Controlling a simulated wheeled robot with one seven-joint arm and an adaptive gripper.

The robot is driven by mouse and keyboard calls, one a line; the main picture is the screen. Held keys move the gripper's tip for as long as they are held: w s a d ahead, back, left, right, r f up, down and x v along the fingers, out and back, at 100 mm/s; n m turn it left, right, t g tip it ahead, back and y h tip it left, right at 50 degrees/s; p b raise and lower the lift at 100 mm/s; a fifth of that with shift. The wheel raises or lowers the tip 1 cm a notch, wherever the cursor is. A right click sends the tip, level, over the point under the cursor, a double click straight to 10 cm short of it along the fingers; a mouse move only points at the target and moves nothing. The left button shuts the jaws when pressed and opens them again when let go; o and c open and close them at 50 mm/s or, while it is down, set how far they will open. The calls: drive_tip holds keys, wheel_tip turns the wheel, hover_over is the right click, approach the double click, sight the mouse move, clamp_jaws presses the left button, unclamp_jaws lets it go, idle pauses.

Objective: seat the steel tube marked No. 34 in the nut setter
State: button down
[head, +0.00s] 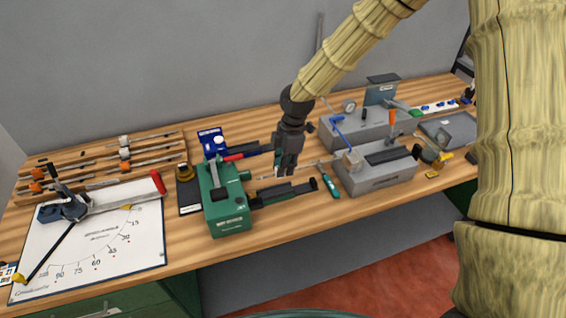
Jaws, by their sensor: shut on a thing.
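My gripper (286,168) hangs over the middle of the bench, pointing down, shut on a thin steel tube (312,164). The tube runs roughly level, left to right. Its left end is near the green machine and its right end near the front grey block. Its number cannot be read. The green machine (227,203), with dark arms reaching right and a red handle, is probably the nut setter; its label is too small to read. I cannot tell whether the tube touches either machine.
A wooden rack (172,157) with several tubes stands back left, behind a white angle board (110,232). Two grey fixtures stand right, the front one (378,177) with a beige block. A green-handled tool (330,187) lies between. The front bench strip is mostly clear.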

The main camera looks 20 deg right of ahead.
drive_tip(key=shift+w+f+b, duration=0.25)
drive_tip(key=shift+f, duration=0.3)
drive_tip(key=shift+w+f+b, duration=0.2)
drive_tip(key=shift+f, duration=0.7)
drive_tip(key=shift+s+f+b, duration=0.3)
drive_tip(key=shift+f+b, duration=0.05)
drive_tip(key=shift+b, duration=0.35)
drive_tip(key=shift+w+a+f, duration=0.1)
drive_tip(key=shift+w+f, duration=0.05)
drive_tip(key=shift+f, duration=0.3)
drive_tip(key=shift+r, duration=0.15)
drive_tip(key=shift+f+b, duration=0.55)
drive_tip(key=shift+f, duration=1.2)
drive_tip(key=shift+a, duration=1.95)
